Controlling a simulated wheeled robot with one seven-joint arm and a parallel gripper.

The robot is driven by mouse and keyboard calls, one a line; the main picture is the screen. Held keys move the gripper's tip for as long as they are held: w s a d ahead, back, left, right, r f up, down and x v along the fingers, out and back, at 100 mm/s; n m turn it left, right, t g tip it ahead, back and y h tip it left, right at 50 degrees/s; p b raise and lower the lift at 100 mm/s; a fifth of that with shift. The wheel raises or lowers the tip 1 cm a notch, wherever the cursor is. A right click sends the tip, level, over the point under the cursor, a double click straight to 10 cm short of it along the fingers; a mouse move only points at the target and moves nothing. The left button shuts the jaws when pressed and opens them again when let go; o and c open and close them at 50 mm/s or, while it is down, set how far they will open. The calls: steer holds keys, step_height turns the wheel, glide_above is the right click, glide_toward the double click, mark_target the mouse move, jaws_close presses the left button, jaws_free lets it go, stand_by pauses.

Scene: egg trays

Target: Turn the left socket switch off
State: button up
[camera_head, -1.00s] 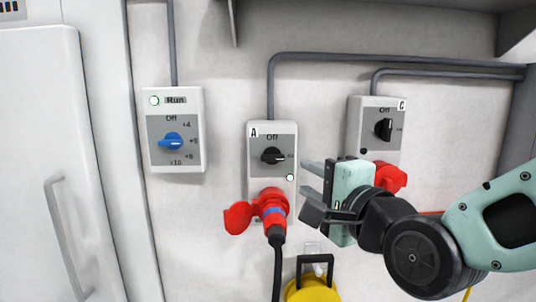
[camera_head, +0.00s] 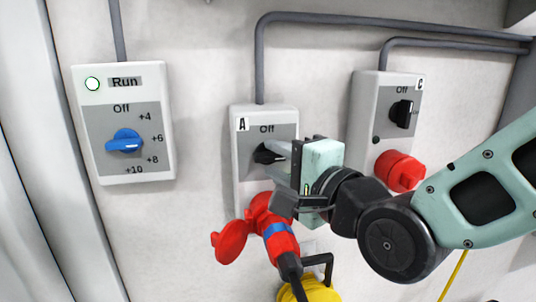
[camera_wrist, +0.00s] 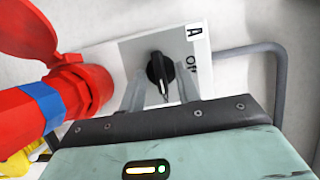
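The left socket box (camera_head: 251,120), marked A, hangs on the wall with a black rotary switch (camera_head: 268,155) below the word "Off". In the wrist view the switch (camera_wrist: 160,72) lies between the two grey fingers of my gripper (camera_wrist: 156,92), which are apart on either side of it. I cannot tell whether they touch it. In the head view my gripper (camera_head: 282,170) reaches the box from the right. The switch's pointer is turned away from "Off" in the wrist view. My gripper hides the box's right part and its lamp.
A red plug (camera_head: 277,240) with a blue band sits in the socket under the switch, its red lid (camera_head: 230,242) open. Box C (camera_head: 365,115) stands right, near my arm. A box with a blue knob (camera_head: 124,143) hangs left. Something yellow (camera_head: 312,290) is below.

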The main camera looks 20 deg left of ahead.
jaws_close()
